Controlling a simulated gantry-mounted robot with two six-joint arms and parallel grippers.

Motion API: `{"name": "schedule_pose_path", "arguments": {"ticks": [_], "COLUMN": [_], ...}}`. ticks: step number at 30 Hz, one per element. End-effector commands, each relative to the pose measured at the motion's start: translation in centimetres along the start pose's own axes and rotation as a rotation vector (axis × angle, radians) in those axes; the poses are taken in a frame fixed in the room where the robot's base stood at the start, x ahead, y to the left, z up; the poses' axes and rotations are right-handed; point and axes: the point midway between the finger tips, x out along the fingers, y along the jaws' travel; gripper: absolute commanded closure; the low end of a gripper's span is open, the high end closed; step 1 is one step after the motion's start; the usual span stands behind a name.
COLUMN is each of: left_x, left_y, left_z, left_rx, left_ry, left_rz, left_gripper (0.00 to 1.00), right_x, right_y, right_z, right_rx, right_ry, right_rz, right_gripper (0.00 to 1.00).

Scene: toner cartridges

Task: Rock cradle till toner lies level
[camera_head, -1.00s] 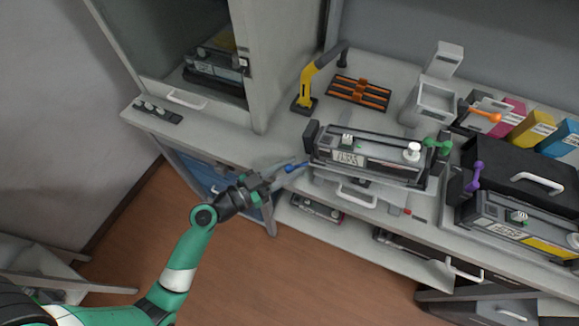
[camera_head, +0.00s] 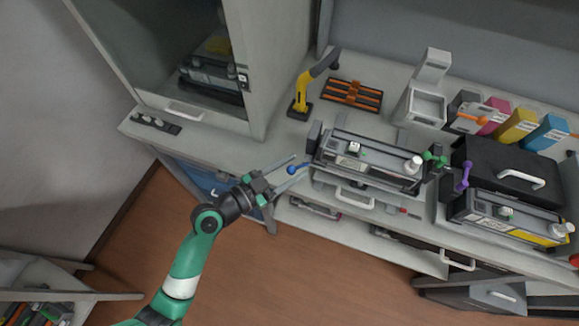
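A long grey and black toner cartridge (camera_head: 375,153) with a white cap lies in the cradle on the bench, between a dark end post (camera_head: 313,138) at its left and a post with a green knob (camera_head: 434,159) at its right. A blue-knobbed handle (camera_head: 291,170) sticks out at the cradle's left front. My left gripper (camera_head: 300,163) is at this handle. Its two fingers lie apart on either side of the blue knob; whether they press on it I cannot tell. The toner inside is not visible. My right gripper is not in view.
A second cartridge (camera_head: 500,214) sits at the right by a purple knob (camera_head: 462,178) and a black case (camera_head: 508,171). A yellow-handled tool (camera_head: 301,94), an orange-barred rack (camera_head: 352,95) and coloured boxes (camera_head: 517,126) stand behind. Bare bench lies left of the cradle.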

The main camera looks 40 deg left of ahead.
Motion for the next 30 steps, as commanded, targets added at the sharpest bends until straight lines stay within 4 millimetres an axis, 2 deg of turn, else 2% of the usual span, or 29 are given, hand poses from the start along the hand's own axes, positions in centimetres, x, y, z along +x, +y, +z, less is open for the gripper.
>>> {"name": "schedule_pose_path", "arguments": {"ticks": [9,13,17,24,27,30], "left_x": [0.0,-0.9,-3.2,-8.9,-10.6,-11.4], "left_y": [0.0,0.0,0.0,-0.1,-0.2,-0.1], "left_z": [0.1,0.2,0.1,0.2,-0.1,-0.1], "left_rx": [-0.001,-0.002,-0.003,-0.003,-0.005,-0.002], "left_ry": [-0.002,-0.005,-0.005,-0.004,-0.007,-0.004], "left_rz": [0.001,0.000,-0.002,-0.005,-0.003,-0.002], "left_gripper": [0.39,0.39,0.39,0.39,0.39,0.39], "right_x": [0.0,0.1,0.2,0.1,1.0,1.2], "right_y": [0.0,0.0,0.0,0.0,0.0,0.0], "right_z": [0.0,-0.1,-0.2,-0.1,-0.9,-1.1], "right_rx": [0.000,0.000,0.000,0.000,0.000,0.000], "right_ry": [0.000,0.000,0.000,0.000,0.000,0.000], "right_rz": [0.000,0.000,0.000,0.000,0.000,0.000], "right_gripper": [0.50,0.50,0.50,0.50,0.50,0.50]}}
